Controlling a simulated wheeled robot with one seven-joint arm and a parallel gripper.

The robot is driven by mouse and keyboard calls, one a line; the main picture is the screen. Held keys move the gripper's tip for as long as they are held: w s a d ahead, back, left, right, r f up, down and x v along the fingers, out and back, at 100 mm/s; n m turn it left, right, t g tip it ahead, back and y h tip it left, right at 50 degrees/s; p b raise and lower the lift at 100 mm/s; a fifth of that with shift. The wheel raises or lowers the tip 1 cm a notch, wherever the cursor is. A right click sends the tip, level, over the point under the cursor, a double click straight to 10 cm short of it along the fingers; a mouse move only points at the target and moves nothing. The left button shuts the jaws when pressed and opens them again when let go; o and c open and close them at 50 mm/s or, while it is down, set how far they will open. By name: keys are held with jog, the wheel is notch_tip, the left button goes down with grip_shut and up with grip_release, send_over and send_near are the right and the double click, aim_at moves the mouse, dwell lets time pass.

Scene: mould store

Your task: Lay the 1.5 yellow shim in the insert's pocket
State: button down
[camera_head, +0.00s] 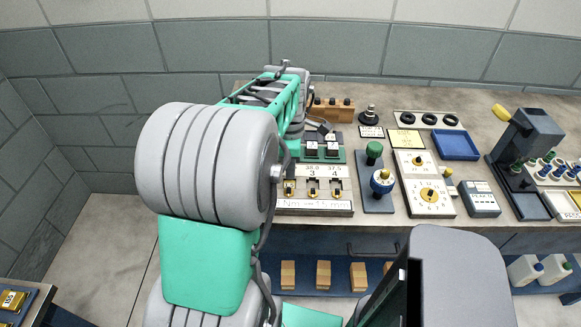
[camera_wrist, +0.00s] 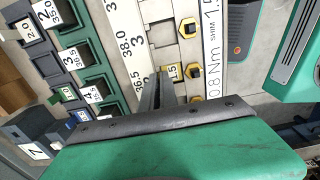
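A small yellow shim marked 1.5 (camera_wrist: 172,72) shows at the fingertips of my gripper (camera_wrist: 158,82) in the wrist view. The two dark fingers are close together, pointing at the pale numbered panel. I cannot tell whether they grip the shim or only stand beside it. The panel (camera_wrist: 213,60) carries the print "0.8 Nm" and "SHIM 1.5", with several yellow-rimmed fittings in a row. It also shows in the head view as the white-labelled block (camera_head: 312,205). I cannot make out clearly which recess is the insert's pocket. My arm hides my gripper in the head view.
A green rack of numbered blocks (camera_wrist: 82,62) stands left of the panel in the wrist view.

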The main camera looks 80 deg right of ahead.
jog(key=shift+f, duration=0.3)
jog(key=c, duration=1.6)
grip_release()
jog(key=shift+o, duration=0.7)
jog(key=o, duration=0.3)
jog(key=shift+r+p, duration=2.7)
jog(key=shift+r, duration=1.1)
